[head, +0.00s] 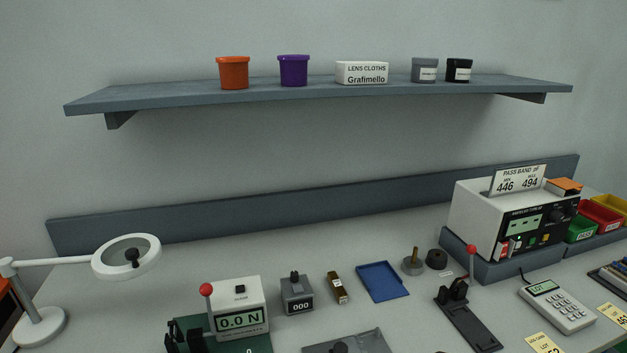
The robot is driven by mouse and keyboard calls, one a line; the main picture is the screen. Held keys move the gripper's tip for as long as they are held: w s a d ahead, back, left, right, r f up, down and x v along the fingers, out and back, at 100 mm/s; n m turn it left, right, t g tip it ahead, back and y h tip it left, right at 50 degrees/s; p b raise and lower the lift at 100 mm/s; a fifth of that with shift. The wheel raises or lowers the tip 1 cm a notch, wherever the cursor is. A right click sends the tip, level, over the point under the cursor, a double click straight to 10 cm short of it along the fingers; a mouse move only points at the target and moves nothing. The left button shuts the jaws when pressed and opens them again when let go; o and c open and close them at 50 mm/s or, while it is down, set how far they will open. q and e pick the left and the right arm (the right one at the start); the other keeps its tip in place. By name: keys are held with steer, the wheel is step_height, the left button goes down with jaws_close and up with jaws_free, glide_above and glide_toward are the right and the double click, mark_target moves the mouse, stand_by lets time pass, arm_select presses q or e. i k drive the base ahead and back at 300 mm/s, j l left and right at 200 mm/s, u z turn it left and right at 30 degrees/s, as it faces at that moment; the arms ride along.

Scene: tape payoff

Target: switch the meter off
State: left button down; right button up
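A white box-shaped meter (470,215) with a black front panel (540,228) stands at the back right on a grey tray. Its panel has a green display, a small lit green light, a dark knob and small red and pale controls low on its left; I cannot tell which one is the power switch or its position. A second instrument, a white gauge (239,306) reading 0.0 N, stands at the front left on a green base, with a small black switch on its top. Neither of my grippers is in view.
A red-tipped lever stand (466,318) and a keypad device (557,305) stand in front of the meter. A pass band card (517,180) stands on top of it. Red and green bins are at its right. A magnifier lamp (126,257) is far left; a shelf (320,91) hangs above.

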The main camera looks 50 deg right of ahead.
mark_target(504, 253)
steer(key=z, duration=2.85)
